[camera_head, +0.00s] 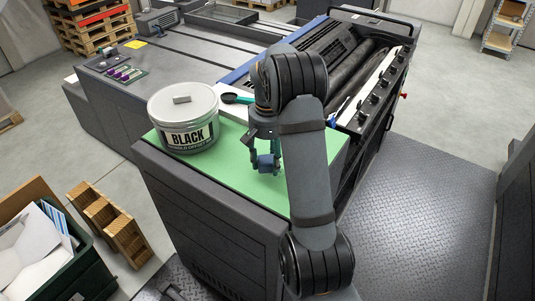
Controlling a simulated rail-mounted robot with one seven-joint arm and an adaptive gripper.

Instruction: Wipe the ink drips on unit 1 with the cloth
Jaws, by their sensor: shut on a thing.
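My gripper (266,166) is low over the green top (230,184) of the near cabinet, to the right of the black-ink bucket. It is shut on a small blue thing (265,161) that looks like the folded cloth. My arm hides part of it, and I cannot tell whether it touches the green top. The press unit with dark rollers (345,80) lies behind and to the right of my arm. No ink drips can be made out at this size, and no unit number is readable.
A white bucket labelled BLACK (184,118) stands on the green top, with a small grey block (181,100) on its lid. A dark green-handled scoop (236,98) lies behind it. A waste bin (66,262) and a pallet (108,222) stand at lower left. The metal-plate floor (430,190) at right is clear.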

